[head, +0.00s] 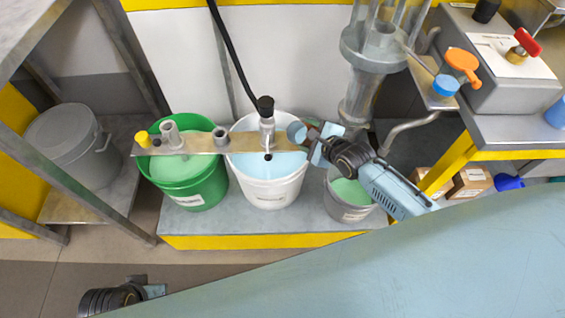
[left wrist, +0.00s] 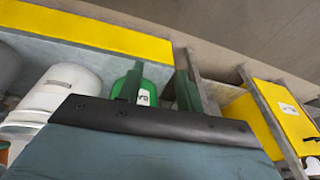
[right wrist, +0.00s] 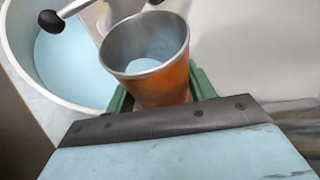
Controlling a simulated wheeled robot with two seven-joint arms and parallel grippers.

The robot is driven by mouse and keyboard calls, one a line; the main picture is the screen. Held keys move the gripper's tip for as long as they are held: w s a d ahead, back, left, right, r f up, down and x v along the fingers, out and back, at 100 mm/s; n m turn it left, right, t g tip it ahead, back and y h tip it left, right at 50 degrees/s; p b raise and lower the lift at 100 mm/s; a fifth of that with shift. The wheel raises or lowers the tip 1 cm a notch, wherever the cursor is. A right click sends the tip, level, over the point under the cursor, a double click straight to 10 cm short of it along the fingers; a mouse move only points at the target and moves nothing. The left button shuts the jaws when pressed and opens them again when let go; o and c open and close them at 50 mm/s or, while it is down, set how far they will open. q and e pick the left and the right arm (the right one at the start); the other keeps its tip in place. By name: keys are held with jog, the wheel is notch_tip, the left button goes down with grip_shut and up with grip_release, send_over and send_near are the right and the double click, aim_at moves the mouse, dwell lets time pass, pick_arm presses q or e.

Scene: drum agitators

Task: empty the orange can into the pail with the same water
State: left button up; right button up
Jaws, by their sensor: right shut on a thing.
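The orange can (right wrist: 165,85) holds light blue water, visible inside its metal rim. My right gripper (head: 312,142) is shut on the can, at the right rim of the white pail. In the head view the can's open top (head: 296,131) shows small and partly hidden. The white pail (head: 266,193) holds light blue water, like the can's; its rim also shows in the right wrist view (right wrist: 18,62). The green pail (head: 190,196) and the smaller grey pail (head: 350,208) hold green water. My left gripper (head: 152,291) is low at the front left, open and empty, its fingers apart in the left wrist view (left wrist: 158,88).
A metal bar (head: 200,145) with sockets and a yellow knob spans the green and white pails. An agitator head (head: 267,122) with a black cable stands over the white pail. A steel vessel (head: 372,55) is behind my right gripper. A lidded grey drum (head: 75,145) stands left.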

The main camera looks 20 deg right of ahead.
pick_arm(q)
jog(key=shift+d+r, duration=0.1)
jog(key=shift+r, duration=0.25)
pick_arm(e)
jog(key=shift+r+n+h, duration=0.3)
jog(key=shift+r, duration=0.1)
pick_arm(q)
jog(key=shift+d+r+b, duration=0.2)
jog(key=shift+r+b, duration=0.15)
jog(key=shift+r, duration=0.15)
jog(key=shift+r, duration=0.1)
pick_arm(e)
jog(key=shift+r, duration=0.1)
pick_arm(q)
jog(key=shift+d, duration=0.15)
pick_arm(e)
jog(key=shift+n, duration=0.3)
